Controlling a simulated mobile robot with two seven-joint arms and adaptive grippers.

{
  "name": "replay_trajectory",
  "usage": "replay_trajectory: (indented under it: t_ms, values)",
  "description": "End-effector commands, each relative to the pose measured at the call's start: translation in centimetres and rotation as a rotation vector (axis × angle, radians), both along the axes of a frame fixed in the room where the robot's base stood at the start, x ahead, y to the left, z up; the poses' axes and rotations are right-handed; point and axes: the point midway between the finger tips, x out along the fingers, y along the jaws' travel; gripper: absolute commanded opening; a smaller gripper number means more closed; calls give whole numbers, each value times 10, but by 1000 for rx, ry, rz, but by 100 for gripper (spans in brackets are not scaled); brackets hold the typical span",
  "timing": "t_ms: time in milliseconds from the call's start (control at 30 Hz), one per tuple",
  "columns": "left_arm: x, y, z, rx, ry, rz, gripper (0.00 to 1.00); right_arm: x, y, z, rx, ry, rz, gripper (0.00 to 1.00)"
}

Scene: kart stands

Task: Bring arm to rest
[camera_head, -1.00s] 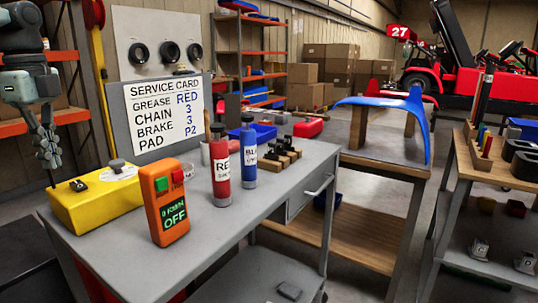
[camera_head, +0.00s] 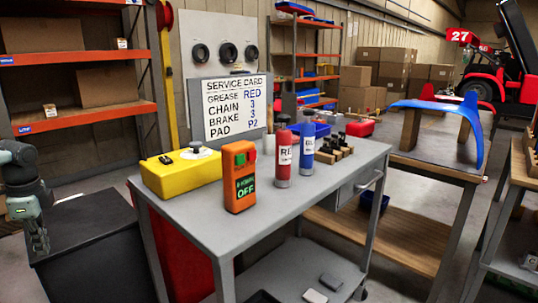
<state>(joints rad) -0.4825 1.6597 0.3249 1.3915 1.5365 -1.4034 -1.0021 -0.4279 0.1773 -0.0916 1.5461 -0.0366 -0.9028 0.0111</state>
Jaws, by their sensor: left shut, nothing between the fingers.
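My left gripper (camera_head: 39,243) hangs at the left edge of the head view, pointing down in front of a dark cabinet (camera_head: 85,235). It is shut and empty, and clear of the grey cart (camera_head: 205,222). Part of my left arm shows above it. My right gripper is not in view.
The cart top holds a yellow box (camera_head: 180,174), an orange device (camera_head: 239,178) reading OFF, a red bottle (camera_head: 283,155) and a blue bottle (camera_head: 307,147). A service card (camera_head: 235,108) stands behind. A wooden bench (camera_head: 425,165) with a blue panel (camera_head: 440,108) stands at the right.

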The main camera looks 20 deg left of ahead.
Motion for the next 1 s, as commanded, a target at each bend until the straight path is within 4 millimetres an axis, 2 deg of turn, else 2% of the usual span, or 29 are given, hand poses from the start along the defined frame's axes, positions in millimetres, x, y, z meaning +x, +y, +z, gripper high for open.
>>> replay_trajectory:
  t_ms: [33, 167, 200, 267, 300, 367, 400, 467, 500, 567, 600, 667, 700, 800, 900, 1000]
  values:
    - [-20, 8, -39, -2, 1, 63, 0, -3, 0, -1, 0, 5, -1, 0]
    - [-64, 17, -128, 29, 0, 205, 0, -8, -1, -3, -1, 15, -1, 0]
    - [-78, 15, -156, 36, -1, 243, 0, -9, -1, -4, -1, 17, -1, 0]
    - [-97, 6, -197, 46, -5, 298, 0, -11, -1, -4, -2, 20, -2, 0]
    - [-110, -2, -224, 51, -8, 329, 0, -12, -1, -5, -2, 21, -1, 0]
    - [-127, -20, -263, 56, -15, 376, 0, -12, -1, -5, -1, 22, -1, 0]
    - [-138, -34, -288, 58, -22, 405, 0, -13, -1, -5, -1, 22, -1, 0]
    - [-151, -60, -324, 59, -35, 443, 0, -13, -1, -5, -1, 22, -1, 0]
    - [-159, -80, -346, 56, -45, 465, 0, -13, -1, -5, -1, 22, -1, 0]
    - [-168, -114, -377, 50, -64, 497, 0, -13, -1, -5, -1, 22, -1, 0]
    - [-173, -138, -395, 42, -79, 518, 0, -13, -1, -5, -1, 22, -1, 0]
    - [-177, -178, -419, 27, -104, 547, 0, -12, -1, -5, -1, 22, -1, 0]
    - [-178, -205, -432, 15, -123, 564, 0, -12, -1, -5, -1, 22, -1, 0]
    - [-175, -271, -455, -19, -173, 604, 0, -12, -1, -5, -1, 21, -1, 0]
    - [-168, -326, -466, -53, -219, 635, 0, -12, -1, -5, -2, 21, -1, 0]
    - [-160, -364, -469, -78, -254, 656, 0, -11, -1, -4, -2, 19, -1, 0]
